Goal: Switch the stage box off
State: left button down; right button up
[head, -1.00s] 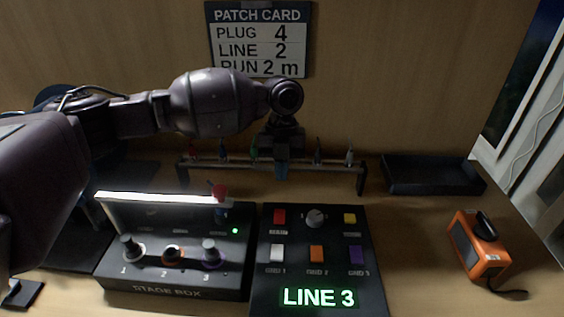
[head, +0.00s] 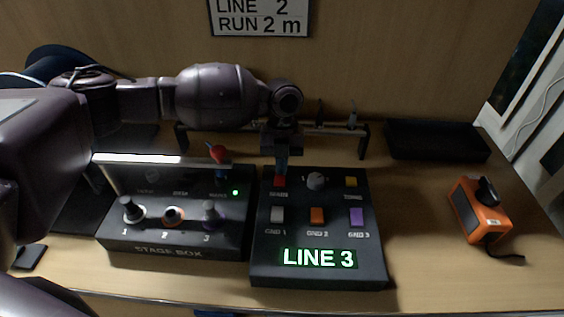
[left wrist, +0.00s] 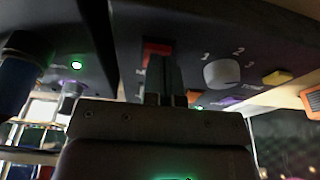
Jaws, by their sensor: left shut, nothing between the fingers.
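The stage box (head: 180,243) stands on the bench at left, with numbered sockets 1 to 3, a light strip and a lit green lamp (head: 235,192). The lamp also shows in the left wrist view (left wrist: 76,65). Right of the box is a dark panel (head: 265,255) whose display reads LINE 3. The panel has a red button (head: 280,182) at its top left, also in the left wrist view (left wrist: 154,48). My left gripper (head: 281,167) is shut and empty, its fingertips (left wrist: 163,62) over or just beside the red button and partly hiding it. I cannot tell whether they touch.
The panel also has a white knob (head: 316,181) and several coloured buttons.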

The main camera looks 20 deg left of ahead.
jog(key=shift+s, duration=0.1)
pick_arm(q)
jog(key=shift+f, duration=0.2)
jog(key=shift+w+f+g+b, duration=0.1)
jog(key=shift+f+g+b, duration=0.35)
jog(key=shift+g+b, duration=0.1)
jog(key=shift+w+f, duration=0.1)
jog(key=shift+r, duration=0.3)
jog(key=shift+s+d+r+p, duration=0.15)
jog(key=shift+s+r+p, duration=0.2)
jog(key=shift+s+p, duration=0.25)
jog(key=shift+s, duration=0.1)
pick_arm(e)
jog(key=shift+w+a+r, duration=0.15)
jog(key=shift+w+r, duration=0.2)
jog(key=shift+s+d+f, duration=0.15)
jog(key=shift+d+f, duration=0.05)
